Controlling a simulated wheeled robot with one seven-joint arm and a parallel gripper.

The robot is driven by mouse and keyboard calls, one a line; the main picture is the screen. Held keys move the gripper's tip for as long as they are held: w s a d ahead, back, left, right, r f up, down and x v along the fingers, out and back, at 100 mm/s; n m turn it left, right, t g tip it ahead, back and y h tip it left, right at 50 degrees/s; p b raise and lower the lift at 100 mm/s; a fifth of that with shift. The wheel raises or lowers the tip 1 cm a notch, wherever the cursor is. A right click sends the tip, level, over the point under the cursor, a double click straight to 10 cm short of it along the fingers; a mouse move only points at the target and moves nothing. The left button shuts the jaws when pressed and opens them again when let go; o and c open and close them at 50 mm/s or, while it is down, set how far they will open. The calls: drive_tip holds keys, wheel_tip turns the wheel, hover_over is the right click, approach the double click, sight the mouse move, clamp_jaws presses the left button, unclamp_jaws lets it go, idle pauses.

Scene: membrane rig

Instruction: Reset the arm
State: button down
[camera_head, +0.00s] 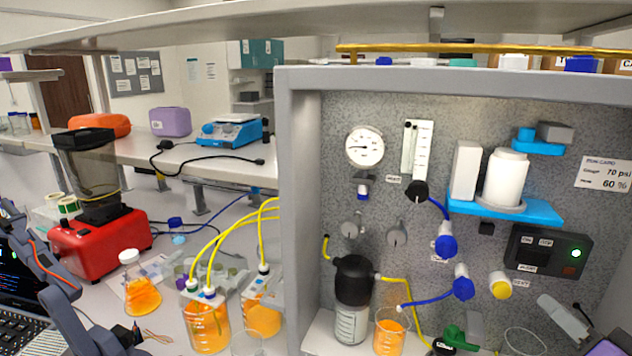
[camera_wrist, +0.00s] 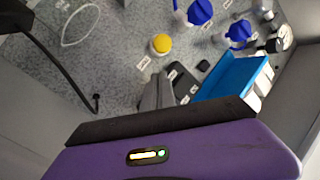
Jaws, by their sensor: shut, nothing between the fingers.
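My gripper (camera_head: 546,301) shows at the lower right in the camera_head view, in front of the rig's speckled panel and below the black control box (camera_head: 548,252) with its lit green light. Part of its purple body is cut off by the frame corner. In the camera_wrist view the pale grey fingers (camera_wrist: 158,76) are together with nothing between them. They point toward the panel (camera_wrist: 120,65), near the yellow knob (camera_wrist: 160,44) and the blue shelf (camera_wrist: 230,88). Most of my arm is out of view.
Blue valves (camera_head: 446,246), a black-capped vessel (camera_head: 352,300) and an orange-filled beaker (camera_head: 390,332) stand left of my gripper. An empty glass beaker (camera_head: 523,342) is close by. The rig's grey side wall (camera_head: 299,200) and upper shelf enclose the space. Yellow-tubed orange bottles (camera_head: 206,325) stand outside.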

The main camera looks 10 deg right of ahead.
drive_tip(key=s+a+f+m+g+h, duration=0.1)
drive_tip(key=s+a+f+h, duration=0.4)
drive_tip(key=s+a+f, duration=0.35)
drive_tip(key=s+a+f+n+g+y+b, duration=0.1)
drive_tip(key=s+a+f+n+y, duration=0.2)
drive_tip(key=s+a, duration=0.7)
drive_tip(key=s+a+f+n+y+b, duration=0.1)
drive_tip(key=s+a+f+n+y, duration=0.3)
drive_tip(key=s+a, duration=0.6)
drive_tip(key=shift+s+a+f+n+g+y, duration=0.2)
drive_tip(key=shift+a+n+g+y, duration=0.15)
drive_tip(key=shift+n, duration=0.85)
